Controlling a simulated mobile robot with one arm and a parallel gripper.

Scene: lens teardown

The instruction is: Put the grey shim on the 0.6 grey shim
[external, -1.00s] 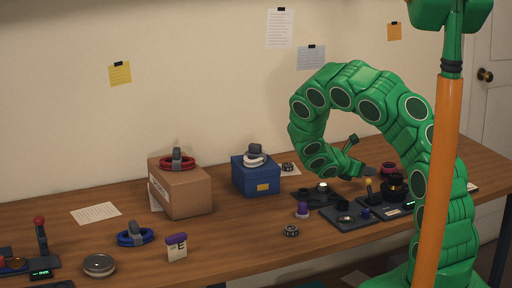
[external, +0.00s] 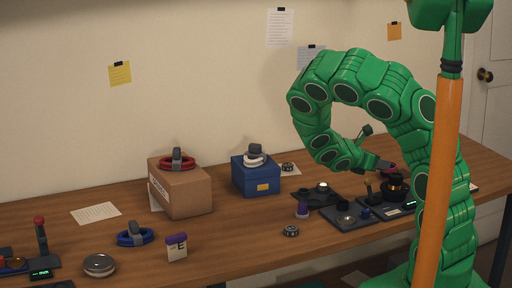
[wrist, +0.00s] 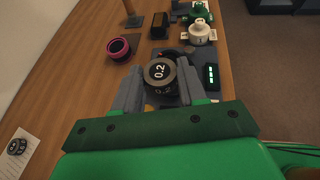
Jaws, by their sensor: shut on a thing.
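My gripper (wrist: 158,88) is shut on a dark grey round shim (wrist: 160,72) marked 0.2, which sits between its two grey fingers in the wrist view. In the external view my gripper (external: 384,164) is above the right part of the bench, near the dark trays; the held shim is too small to make out there. A dark marked piece (wrist: 16,146) shows at lower left in the wrist view. I cannot read 0.6 on any piece.
Dark trays (external: 343,222) with small parts stand below my gripper. A pink ring (wrist: 122,47), a white lidded part (wrist: 202,32) and a green-lit display (wrist: 211,75) are close by. A purple-topped part (external: 302,209) stands left of the trays. Bare wood lies at the front.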

